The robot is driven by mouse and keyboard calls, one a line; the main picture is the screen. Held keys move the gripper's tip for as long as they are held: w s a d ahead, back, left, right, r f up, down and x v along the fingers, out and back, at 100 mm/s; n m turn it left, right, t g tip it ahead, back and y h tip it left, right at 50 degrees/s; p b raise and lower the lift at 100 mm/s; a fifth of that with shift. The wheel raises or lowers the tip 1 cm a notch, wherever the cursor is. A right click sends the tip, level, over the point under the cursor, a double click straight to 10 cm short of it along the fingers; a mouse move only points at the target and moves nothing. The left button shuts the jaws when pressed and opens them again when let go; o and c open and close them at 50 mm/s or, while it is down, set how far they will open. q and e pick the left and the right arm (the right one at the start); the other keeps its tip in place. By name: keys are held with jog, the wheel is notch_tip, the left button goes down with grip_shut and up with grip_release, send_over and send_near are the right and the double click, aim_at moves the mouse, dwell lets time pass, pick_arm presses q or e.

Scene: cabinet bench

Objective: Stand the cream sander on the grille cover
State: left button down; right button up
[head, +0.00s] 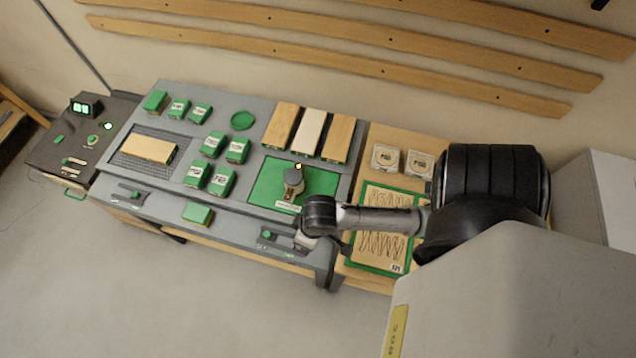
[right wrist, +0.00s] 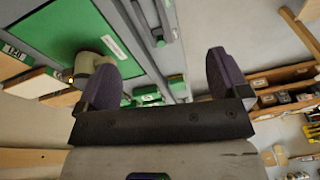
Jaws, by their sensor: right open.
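The sander (head: 292,178), a small tool with a grey round top, a pale body and a yellow dot, stands on a green mat (head: 322,184). It also shows in the right wrist view (right wrist: 84,66), partly hidden behind the left-hand finger. The grille cover (head: 132,166) is a dark ribbed panel at the left of the bench, with a wooden block (head: 148,149) lying on it. My right gripper (head: 306,240) is just in front of the mat, apart from the sander; in the right wrist view (right wrist: 165,78) its jaws are open with nothing between them. My left gripper is out of view.
Three long blocks (head: 309,132) lie behind the mat. Several green boxes (head: 212,145) and a green disc (head: 242,120) stand between the mat and the grille. A green-framed board (head: 385,225) and two pale square pieces (head: 385,158) are at the right. A control panel (head: 80,145) is far left.

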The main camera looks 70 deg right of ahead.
jog(key=s+a+r+n+t, duration=0.1)
jog(key=s+a+r+n, duration=0.2)
jog(key=s+r, duration=0.1)
jog(key=shift+s+r, duration=0.25)
jog(key=shift+r, duration=0.15)
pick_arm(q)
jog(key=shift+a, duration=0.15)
pick_arm(e)
jog(key=shift+a, duration=0.1)
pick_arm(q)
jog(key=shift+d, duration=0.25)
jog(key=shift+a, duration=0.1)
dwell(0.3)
